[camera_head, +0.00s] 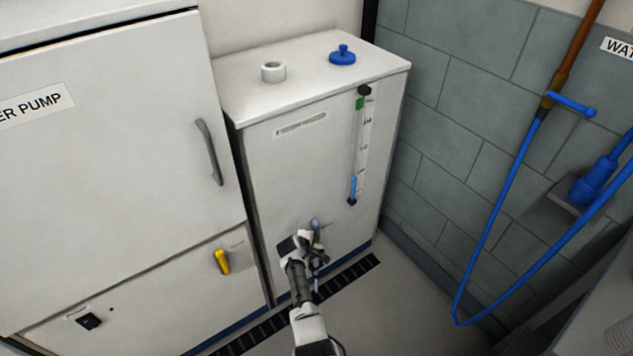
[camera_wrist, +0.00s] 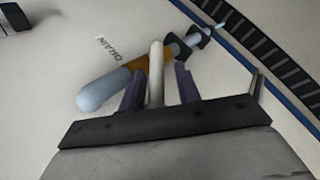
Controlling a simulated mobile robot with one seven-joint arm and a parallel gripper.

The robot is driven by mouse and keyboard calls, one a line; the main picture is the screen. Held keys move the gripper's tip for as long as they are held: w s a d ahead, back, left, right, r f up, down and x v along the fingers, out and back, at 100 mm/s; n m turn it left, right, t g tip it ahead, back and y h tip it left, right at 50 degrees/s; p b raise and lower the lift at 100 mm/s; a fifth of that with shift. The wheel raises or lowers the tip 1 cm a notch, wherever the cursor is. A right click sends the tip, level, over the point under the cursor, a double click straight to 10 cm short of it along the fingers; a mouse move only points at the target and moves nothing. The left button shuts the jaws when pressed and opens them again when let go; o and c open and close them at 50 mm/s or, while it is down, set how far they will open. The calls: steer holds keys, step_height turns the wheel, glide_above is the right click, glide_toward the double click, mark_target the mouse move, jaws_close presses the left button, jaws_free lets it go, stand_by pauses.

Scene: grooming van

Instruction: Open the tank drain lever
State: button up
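The white tank (camera_head: 310,170) stands against the corner, with a sight gauge (camera_head: 359,150) on its front that shows blue near the bottom. My gripper (camera_head: 314,243) is low at the tank's front and covers most of the drain valve there. In the wrist view, the valve has a brass body (camera_wrist: 132,72) on a pale grey-blue pipe, beside a DRAIN label (camera_wrist: 114,50). A pale drain lever (camera_wrist: 156,75) stands between my two dark fingers (camera_wrist: 158,88). The fingers are apart, with a gap visible beside the lever. Contact on the left side is hard to tell.
A white cabinet (camera_head: 110,150) with a grey handle and a yellow lever (camera_head: 222,262) stands left of the tank. A black floor grate (camera_head: 348,278) runs along the tank's foot. A blue hose (camera_head: 492,220) hangs on the tiled wall at right.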

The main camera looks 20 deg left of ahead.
step_height(320, 180, down, 5)
steer(key=s+a+n+t+h+b, duration=0.15)
steer(key=t+h+b, duration=0.4)
steer(key=b, duration=1.05)
steer(key=s+a+r+t+y+p, duration=0.1)
steer(key=s+a+r+p, duration=0.15)
steer(key=s, duration=0.35)
steer(key=s+a+r+y+p, duration=0.1)
steer(key=s+a+r+p, duration=0.1)
steer(key=s+p, duration=0.35)
steer(key=w+d+r+m+g+y+b, duration=0.1)
steer(key=w+d+r+m, duration=0.2)
steer(key=w+r+m, duration=0.35)
steer(key=w+d+r+m+g+y, duration=0.1)
steer(key=w+d+r+m, duration=0.25)
steer(key=r, duration=0.55)
step_height(320, 180, up, 23)
steer(key=w+d+m+t+y+p, duration=0.1)
steer(key=w+m+t+y, duration=0.1)
steer(key=m+t+y, duration=0.2)
steer(key=shift+w+d+y, duration=0.2)
steer(key=shift+d+y, duration=0.2)
steer(key=shift+y, duration=0.05)
